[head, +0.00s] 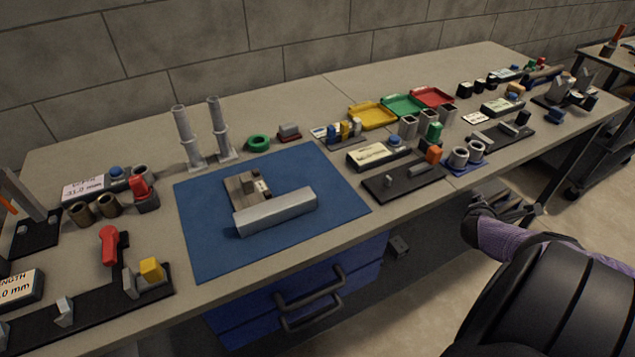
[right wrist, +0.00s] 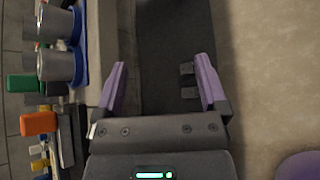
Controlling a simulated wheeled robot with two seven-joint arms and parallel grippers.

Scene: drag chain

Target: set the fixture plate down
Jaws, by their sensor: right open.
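The fixture plate, which I take to be the beige-grey plate (head: 236,188) with small blocks on it, lies on the blue mat (head: 205,245). A long light-grey bar (head: 275,212) lies along its front side and hides part of it. My right gripper (head: 506,208) is off the table's front edge at the right, well away from the plate. In the right wrist view the right gripper (right wrist: 162,80) has its two purple fingers wide apart with nothing between them. My left gripper is not in view.
Two grey posts (head: 188,140) stand behind the mat. A dark block with an orange knob (head: 433,154) and grey cups (head: 460,157) stand near the front edge at right. Red and yellow handled fixtures (head: 109,245) crowd the left. The mat's front part is bare.

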